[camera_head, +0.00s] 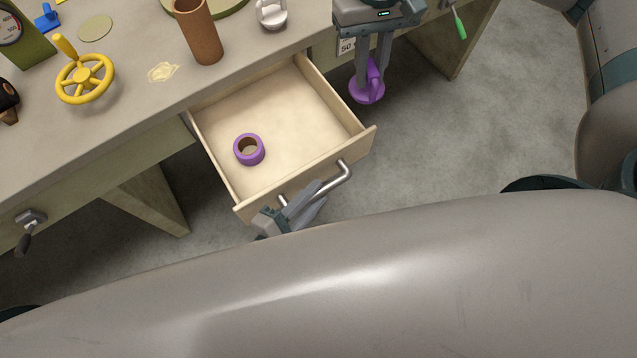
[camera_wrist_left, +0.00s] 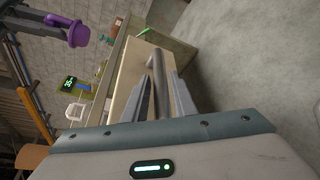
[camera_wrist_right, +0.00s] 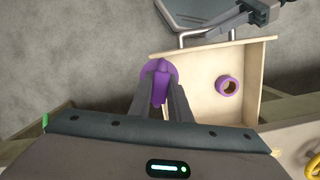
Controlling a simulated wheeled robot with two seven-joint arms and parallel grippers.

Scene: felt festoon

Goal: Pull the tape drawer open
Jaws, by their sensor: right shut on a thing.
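The tape drawer (camera_head: 285,110) is pulled out from the workbench, with a purple tape roll (camera_head: 249,149) lying inside near its left side. Its bent metal handle (camera_head: 343,177) is on the front panel. My left gripper (camera_head: 290,203) is at the left part of the handle. In the left wrist view the handle bar (camera_wrist_left: 158,70) runs between its fingers, which look apart; contact is unclear. My right gripper (camera_head: 372,62) is shut on a purple disc-shaped thing with an upright grip (camera_head: 367,93), held beyond the drawer's right side. The right wrist view also shows the tape roll (camera_wrist_right: 228,85).
The bench top (camera_head: 130,110) holds a yellow handwheel (camera_head: 84,80), a brown cylinder (camera_head: 197,32) and a small white item (camera_head: 271,14). A clamp-like fitting (camera_head: 31,217) is on the bench front at left. Open floor (camera_head: 430,130) lies right of the drawer.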

